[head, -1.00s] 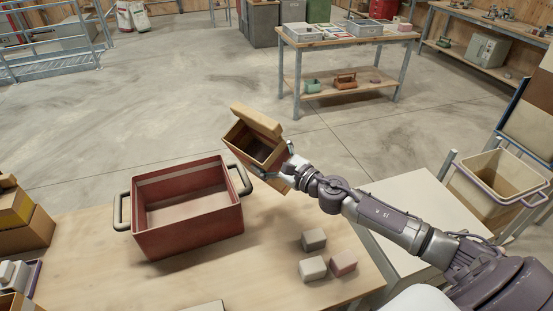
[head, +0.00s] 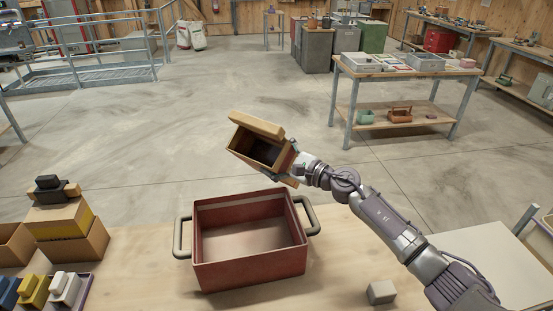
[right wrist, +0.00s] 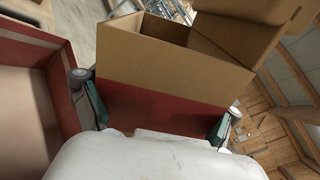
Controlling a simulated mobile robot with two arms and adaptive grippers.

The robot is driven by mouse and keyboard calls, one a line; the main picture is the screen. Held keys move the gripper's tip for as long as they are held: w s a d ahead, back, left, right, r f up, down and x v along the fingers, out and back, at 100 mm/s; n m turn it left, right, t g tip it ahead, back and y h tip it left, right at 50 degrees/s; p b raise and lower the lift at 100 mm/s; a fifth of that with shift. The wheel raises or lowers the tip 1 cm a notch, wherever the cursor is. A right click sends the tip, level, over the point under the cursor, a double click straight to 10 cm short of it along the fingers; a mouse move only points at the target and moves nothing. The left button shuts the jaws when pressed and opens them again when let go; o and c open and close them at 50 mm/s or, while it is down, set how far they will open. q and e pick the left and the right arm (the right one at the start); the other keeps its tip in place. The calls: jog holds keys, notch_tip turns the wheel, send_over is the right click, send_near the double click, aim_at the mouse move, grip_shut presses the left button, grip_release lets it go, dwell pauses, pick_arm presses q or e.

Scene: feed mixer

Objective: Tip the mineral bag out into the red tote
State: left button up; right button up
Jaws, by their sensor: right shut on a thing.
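The red tote (head: 250,273) stands upright on the wooden table in the head view. Its inside looks empty. No clear bag shows; my right gripper (head: 284,172) is shut on an open tan box (head: 262,150) with a raised flap. The box is tilted, its dark opening showing, and is held in the air above the tote's far rim. In the right wrist view the box (right wrist: 170,55) has a red lower part between the two fingers. The tote (right wrist: 62,75) is at the left there. The box's contents cannot be made out. My left gripper is out of view.
Stacked boxes (head: 70,235) and a tray of small coloured items (head: 55,288) stand at the table's left. A grey block (head: 381,292) lies right of the tote. Tote handles stick out on both sides. Beyond the table is open concrete floor (head: 200,110).

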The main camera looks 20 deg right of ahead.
jog(key=shift+s+a+f+n+b, duration=0.1)
jog(key=shift+f+n+b, duration=0.25)
jog(key=shift+n+b, duration=0.3)
jog(key=f+n+b, duration=0.1)
jog(key=n, duration=0.1)
jog(key=f+n+b, duration=0.1)
jog(key=n+b, duration=0.1)
jog(key=shift+s+a+f, duration=0.2)
jog(key=shift+a+f, duration=0.1)
jog(key=shift+a, duration=0.05)
jog(key=shift+r, duration=0.3)
jog(key=shift+s+a+f+n+b, duration=0.35)
jog(key=shift+s+a+f+n, duration=0.1)
jog(key=shift+a+f+n, duration=0.2)
jog(key=shift+s+a+f+n, duration=0.3)
jog(key=shift+a+n, duration=0.1)
jog(key=shift+b, duration=0.3)
jog(key=shift+s+a+r+n, duration=0.2)
jog(key=shift+r+n, duration=0.3)
jog(key=shift+n, duration=0.4)
